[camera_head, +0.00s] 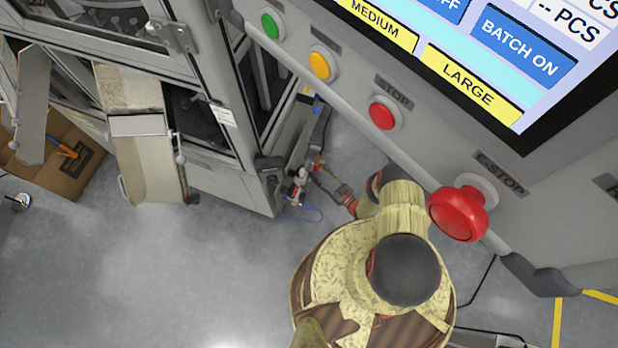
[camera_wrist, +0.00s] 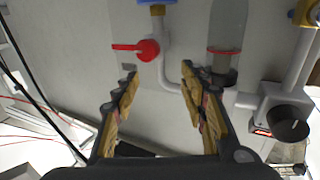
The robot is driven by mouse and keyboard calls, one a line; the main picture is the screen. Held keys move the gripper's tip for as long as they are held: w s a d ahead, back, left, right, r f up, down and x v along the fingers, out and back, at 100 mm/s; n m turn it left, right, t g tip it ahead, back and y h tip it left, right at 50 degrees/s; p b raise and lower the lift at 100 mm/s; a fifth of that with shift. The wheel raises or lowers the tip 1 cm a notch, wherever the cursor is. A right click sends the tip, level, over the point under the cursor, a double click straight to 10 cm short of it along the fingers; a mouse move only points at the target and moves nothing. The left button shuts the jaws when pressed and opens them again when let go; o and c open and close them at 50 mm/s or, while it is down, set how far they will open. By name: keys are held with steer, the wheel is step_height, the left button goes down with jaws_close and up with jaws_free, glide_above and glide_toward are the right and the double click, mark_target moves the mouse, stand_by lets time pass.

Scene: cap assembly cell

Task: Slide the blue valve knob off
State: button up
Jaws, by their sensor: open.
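A blue part (camera_wrist: 157,4), probably the valve knob, shows at the top edge of the wrist view, mostly cut off. It sits on a white pipe just above a red lever handle (camera_wrist: 140,49). My gripper (camera_wrist: 160,78) is open and empty, its yellowish finger pads apart and pointing toward the pipework. The red lever and the white pipe lie beyond the fingertips, and the blue part lies farther up. In the head view a small blue spot (camera_head: 317,107) shows on the machine's side; I cannot tell if it is the knob.
A clear filter bowl (camera_wrist: 226,42) and a dark round part (camera_wrist: 289,122) stand to the right of the fingers. Cables (camera_wrist: 30,80) hang at the left. A control panel with a red E-stop button (camera_head: 458,212) is at the right. Open floor (camera_head: 150,270) lies at lower left.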

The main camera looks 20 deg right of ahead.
step_height(320, 180, down, 13)
steer(key=b, duration=1.1)
steer(key=shift+r+b+x, duration=0.1)
steer(key=shift+b+x, duration=0.35)
steer(key=shift+x, duration=1.5)
steer(key=shift+r+b+x, duration=0.15)
steer(key=shift+b+x, duration=0.3)
steer(key=shift+x, duration=1.5)
jaws_close()
